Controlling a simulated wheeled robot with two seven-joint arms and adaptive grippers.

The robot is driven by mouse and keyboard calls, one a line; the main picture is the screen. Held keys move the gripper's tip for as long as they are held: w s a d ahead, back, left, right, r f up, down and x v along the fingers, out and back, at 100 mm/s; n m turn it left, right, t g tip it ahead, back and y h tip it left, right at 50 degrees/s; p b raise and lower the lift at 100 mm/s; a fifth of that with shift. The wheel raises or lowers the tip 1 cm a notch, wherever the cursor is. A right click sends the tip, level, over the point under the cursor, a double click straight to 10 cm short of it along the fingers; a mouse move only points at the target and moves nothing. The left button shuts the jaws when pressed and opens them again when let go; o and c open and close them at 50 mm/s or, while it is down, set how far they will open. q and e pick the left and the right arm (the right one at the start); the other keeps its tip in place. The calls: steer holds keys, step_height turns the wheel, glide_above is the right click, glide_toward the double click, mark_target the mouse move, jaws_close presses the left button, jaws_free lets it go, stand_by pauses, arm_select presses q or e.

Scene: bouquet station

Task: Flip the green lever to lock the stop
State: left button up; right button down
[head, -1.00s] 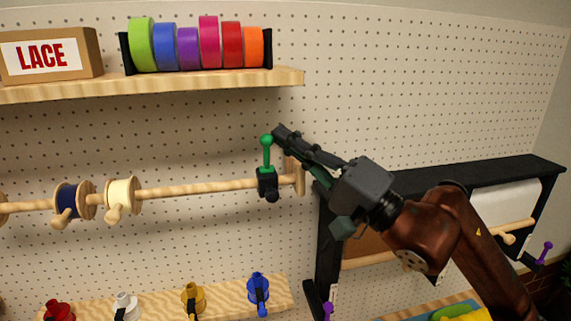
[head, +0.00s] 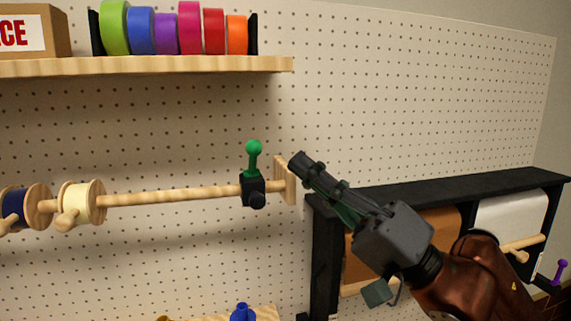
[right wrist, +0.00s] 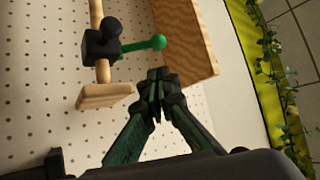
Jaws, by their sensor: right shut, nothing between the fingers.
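The green lever (head: 254,153) stands upright on the black stop (head: 254,190), which sits on the wooden rod near its right end. My right gripper (head: 297,158) is shut and empty, to the right of the lever and apart from it in the head view. In the right wrist view the green lever (right wrist: 150,44) points right from the black stop (right wrist: 102,43), and the shut fingertips (right wrist: 159,75) are below its ball end in the picture. My left gripper is out of view.
The wooden rod (head: 170,196) ends at a wooden bracket (head: 287,182) and carries a cream spool (head: 82,204). A wooden shelf (head: 170,66) with several tape rolls is above. A black paper rack (head: 327,255) stands to the right below my arm.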

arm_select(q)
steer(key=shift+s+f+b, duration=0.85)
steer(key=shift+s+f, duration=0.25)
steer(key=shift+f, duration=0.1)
arm_select(e)
steer(key=v, duration=0.4)
steer(key=shift+f, duration=0.15)
